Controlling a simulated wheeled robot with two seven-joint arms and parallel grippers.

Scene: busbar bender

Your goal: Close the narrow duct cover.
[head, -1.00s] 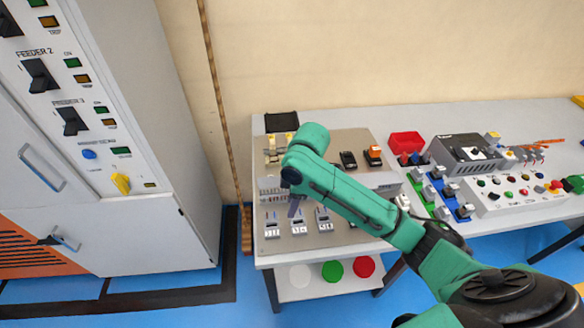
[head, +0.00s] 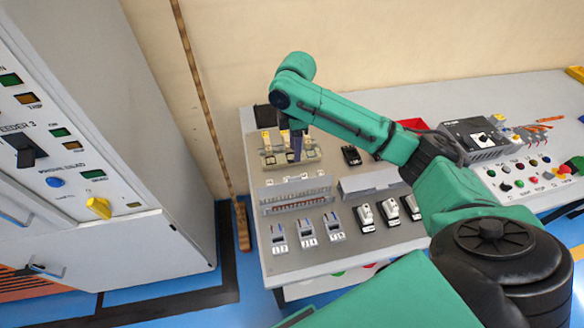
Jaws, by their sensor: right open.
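On the grey panel, a long slotted grey duct (head: 296,197) lies across the middle left, its row of slots showing. Beside it on the right is a shorter plain grey duct piece (head: 366,184), partly hidden by my right arm. I cannot tell for sure which one bears the narrow cover, nor how far any cover is raised. My right gripper (head: 297,155) points down over the back left of the panel, behind the slotted duct and in front of or above the yellow-topped holders. It is open and appears empty. My left gripper is out of view.
Several grey switches (head: 306,230) and white-topped modules (head: 389,210) stand along the panel's front. Yellow-topped holders (head: 266,150) stand at its back left. A control box (head: 483,137) stands to the right. A tall grey cabinet (head: 165,235) stands at left.

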